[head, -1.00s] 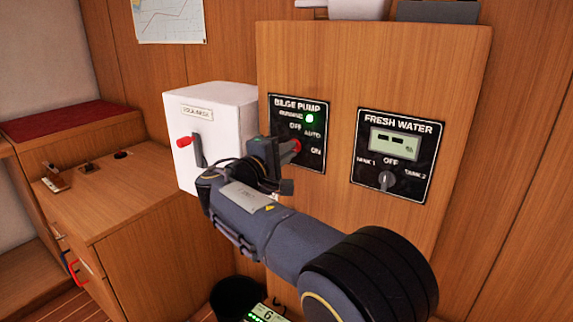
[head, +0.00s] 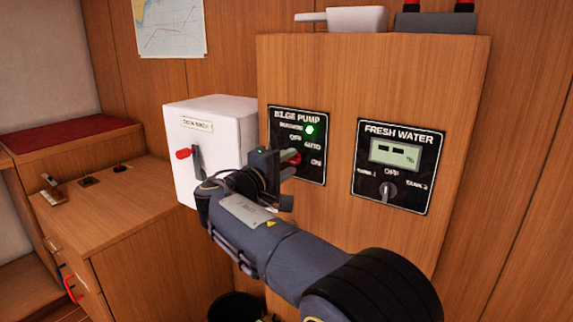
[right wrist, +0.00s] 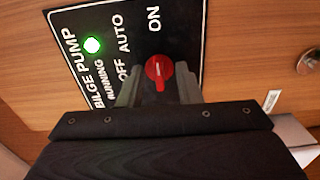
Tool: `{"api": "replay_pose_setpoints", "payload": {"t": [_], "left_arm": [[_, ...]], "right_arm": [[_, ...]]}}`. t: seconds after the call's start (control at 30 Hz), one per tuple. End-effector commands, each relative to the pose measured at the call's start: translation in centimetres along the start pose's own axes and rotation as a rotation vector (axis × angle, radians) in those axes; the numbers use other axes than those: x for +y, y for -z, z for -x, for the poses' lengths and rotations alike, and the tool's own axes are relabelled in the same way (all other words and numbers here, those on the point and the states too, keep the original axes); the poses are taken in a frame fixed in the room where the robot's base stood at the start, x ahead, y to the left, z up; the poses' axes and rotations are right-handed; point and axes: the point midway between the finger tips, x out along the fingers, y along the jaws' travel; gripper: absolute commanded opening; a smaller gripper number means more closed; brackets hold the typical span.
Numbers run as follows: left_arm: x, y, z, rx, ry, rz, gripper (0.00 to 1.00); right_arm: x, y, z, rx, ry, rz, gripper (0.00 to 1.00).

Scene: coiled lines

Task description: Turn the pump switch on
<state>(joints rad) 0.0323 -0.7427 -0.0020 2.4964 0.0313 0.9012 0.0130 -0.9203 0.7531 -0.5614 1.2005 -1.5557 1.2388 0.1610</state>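The bilge pump panel (head: 313,172) is black with white lettering, and its running light (head: 309,130) glows green. Its red knob (head: 293,158) is partly hidden by my right gripper (head: 273,172) in the head view. In the right wrist view the red knob (right wrist: 159,74) sits between the two fingers of my right gripper (right wrist: 159,88), one on each side. The fingers look parted, with narrow gaps beside the knob. The small white mark on the knob is hard to read for direction. My left gripper is out of view.
A fresh water panel (head: 421,186) with its own grey knob is to the right. Items lie on top of the wooden cabinet (head: 385,60). A dark bucket (head: 235,306) stands below.

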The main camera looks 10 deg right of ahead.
Motion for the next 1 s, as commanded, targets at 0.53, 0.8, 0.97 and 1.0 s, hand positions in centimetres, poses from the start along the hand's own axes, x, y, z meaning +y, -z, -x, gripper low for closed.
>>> {"api": "replay_pose_setpoints", "payload": {"t": [0.53, 0.8, 0.97, 1.0], "left_arm": [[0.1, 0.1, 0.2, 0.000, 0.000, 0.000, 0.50], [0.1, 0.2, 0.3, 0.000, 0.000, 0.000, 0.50], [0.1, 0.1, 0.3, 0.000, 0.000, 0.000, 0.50], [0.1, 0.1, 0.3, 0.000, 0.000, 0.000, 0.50]], "right_arm": [[0.1, 0.1, 4.0, 0.004, -0.002, 0.002, 0.31], [0.0, 0.0, 7.4, 0.002, 0.000, 0.001, 0.31], [0.0, 0.0, 7.9, 0.000, 0.000, 0.000, 0.31], [0.0, 0.0, 7.9, 0.000, -0.001, 0.000, 0.31]]}}
